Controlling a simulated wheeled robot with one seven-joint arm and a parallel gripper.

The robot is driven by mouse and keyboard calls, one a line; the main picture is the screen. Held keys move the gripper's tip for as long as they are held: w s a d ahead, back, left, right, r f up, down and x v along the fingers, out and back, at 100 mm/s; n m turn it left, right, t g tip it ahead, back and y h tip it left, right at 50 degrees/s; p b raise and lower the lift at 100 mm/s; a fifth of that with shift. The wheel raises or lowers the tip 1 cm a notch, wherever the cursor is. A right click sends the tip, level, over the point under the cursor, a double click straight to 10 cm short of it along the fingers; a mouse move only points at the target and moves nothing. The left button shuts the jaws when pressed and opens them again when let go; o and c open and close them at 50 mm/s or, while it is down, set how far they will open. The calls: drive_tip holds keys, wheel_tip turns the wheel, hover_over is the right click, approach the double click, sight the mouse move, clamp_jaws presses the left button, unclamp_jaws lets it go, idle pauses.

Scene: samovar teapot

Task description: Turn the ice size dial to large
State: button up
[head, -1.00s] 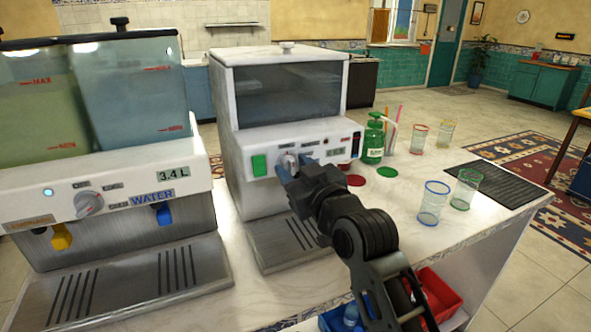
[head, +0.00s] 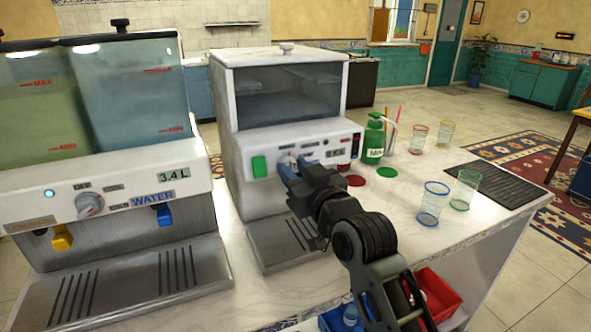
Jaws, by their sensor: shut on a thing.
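The ice maker (head: 248,130) is a white machine with a dark window, standing in the middle of the counter. Its ice size dial (head: 287,157) is a small round knob on the front panel, right of a green switch (head: 259,166).
A drink dispenser (head: 88,205) with two tanks and its own dial stands at the left. A green pump bottle (head: 374,140), several glasses such as the blue-rimmed one (head: 432,203), and a dark mat (head: 497,184) are at the right. Red and blue bins (head: 440,293) sit below the counter.

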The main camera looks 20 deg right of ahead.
drive_tip(key=m+p, duration=0.2)
drive_tip(key=m, duration=0.4)
drive_tip(key=shift+m, duration=0.3)
drive_tip(key=m+p, duration=0.1)
drive_tip(key=m, duration=0.4)
drive_tip(key=shift+f+h+p, duration=0.1)
drive_tip(key=shift+h+p, duration=0.25)
drive_tip(key=shift+h, duration=0.05)
drive_tip(key=shift+m, duration=0.4)
drive_tip(key=o, duration=1)
drive_tip(key=shift+o, duration=0.2)
drive_tip(key=shift+s, duration=0.1)
drive_tip(key=s+b, duration=0.1)
drive_tip(key=s, duration=0.6)
drive_tip(key=shift+s+f, duration=0.3)
drive_tip(key=shift+d, duration=0.1)
